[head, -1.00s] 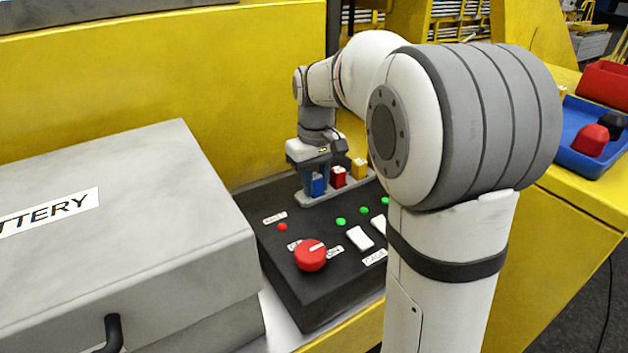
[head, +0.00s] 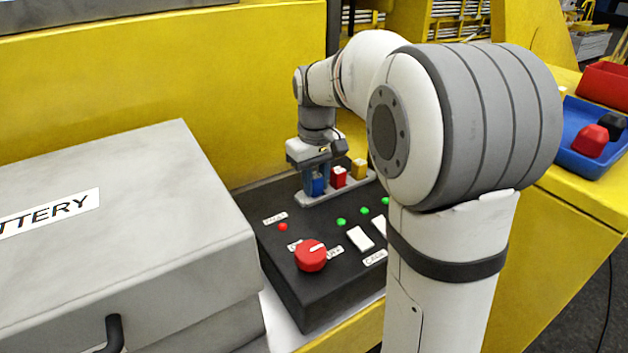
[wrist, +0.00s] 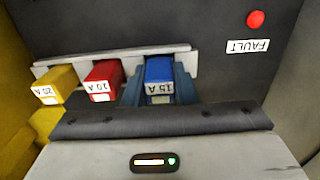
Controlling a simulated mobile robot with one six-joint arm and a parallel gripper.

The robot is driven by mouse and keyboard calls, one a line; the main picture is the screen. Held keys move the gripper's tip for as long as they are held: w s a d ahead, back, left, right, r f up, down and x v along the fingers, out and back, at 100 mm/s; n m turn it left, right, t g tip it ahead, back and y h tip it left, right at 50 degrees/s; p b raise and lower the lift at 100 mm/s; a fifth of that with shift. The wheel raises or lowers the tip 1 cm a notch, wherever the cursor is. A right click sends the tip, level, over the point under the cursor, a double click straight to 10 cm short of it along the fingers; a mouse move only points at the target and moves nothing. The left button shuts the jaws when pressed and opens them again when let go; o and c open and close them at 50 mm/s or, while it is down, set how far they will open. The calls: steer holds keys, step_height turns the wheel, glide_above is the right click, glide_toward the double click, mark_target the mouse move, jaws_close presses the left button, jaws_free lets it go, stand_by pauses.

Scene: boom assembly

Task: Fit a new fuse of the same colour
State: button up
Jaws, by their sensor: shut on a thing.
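A blue fuse marked 15 A (wrist: 159,72) stands at one end of the grey fuse strip (wrist: 188,66); it also shows in the head view (head: 318,186). My gripper (head: 314,185) points down over it, and its fingers (wrist: 160,88) are shut on the blue fuse from both sides. The fuse's foot is hidden, so I cannot tell how deep it sits. A red 10 A fuse (wrist: 103,80) and a yellow 20 A fuse (wrist: 54,84) stand in the same strip, apart from my fingers.
The black panel (head: 330,300) carries a red FAULT light (head: 283,227), green lights, white switches and a red knob (head: 310,256). A grey battery box (head: 130,230) stands left. A blue tray (head: 575,160) with a red and a black piece lies right.

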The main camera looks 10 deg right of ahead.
steer(key=shift+s+f+b, duration=0.2)
steer(key=shift+f+b, duration=0.15)
steer(key=shift+f, duration=0.4)
steer(key=shift+r+p, duration=0.35)
steer(key=shift+p, duration=0.05)
steer(key=shift+w+r, duration=0.1)
steer(key=shift+r, duration=0.2)
steer(key=shift+r, duration=0.2)
steer(key=shift+f, duration=0.45)
stand_by(0.6)
steer(key=shift+f, duration=0.4)
steer(key=shift+r, duration=0.15)
steer(key=shift+r+p, duration=0.4)
steer(key=shift+r, duration=0.15)
